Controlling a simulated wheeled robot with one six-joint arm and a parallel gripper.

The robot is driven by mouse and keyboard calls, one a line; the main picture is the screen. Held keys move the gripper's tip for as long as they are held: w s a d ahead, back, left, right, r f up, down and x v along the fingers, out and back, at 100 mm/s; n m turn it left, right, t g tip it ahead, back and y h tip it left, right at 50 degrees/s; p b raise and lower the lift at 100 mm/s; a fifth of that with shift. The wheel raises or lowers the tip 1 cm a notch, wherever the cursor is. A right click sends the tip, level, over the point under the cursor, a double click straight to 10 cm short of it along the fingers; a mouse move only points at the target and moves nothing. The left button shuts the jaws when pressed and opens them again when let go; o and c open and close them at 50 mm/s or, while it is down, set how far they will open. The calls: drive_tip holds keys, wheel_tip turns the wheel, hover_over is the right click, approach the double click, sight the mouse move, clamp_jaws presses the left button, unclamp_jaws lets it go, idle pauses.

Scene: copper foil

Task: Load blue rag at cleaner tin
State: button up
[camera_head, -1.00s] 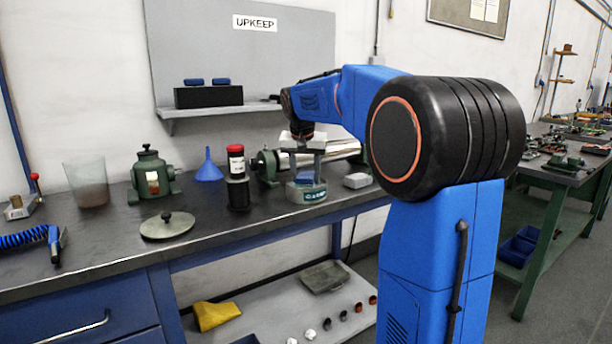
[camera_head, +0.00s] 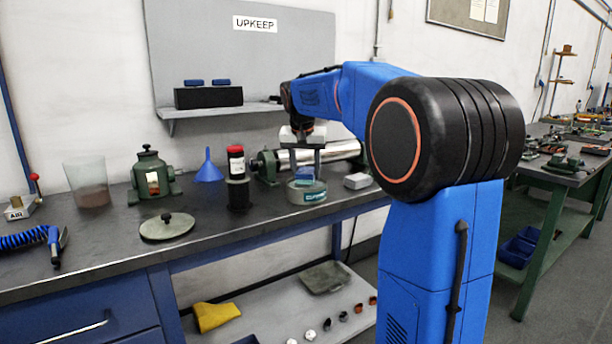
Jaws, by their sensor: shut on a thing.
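A low round grey-green tin (camera_head: 307,195) with a teal label stands near the front edge of the workbench (camera_head: 262,220); I take it as the cleaner tin. My gripper (camera_head: 306,174) points straight down just over the tin's open top. It is shut on a small blue piece, the blue rag (camera_head: 305,172), which shows between the two fingers at the tin's mouth. I cannot tell whether the rag touches the inside of the tin.
A long metal roller (camera_head: 340,151) lies behind. A round lid (camera_head: 167,226) lies further left on the bench.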

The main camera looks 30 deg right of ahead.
drive_tip(key=shift+r, duration=2.6)
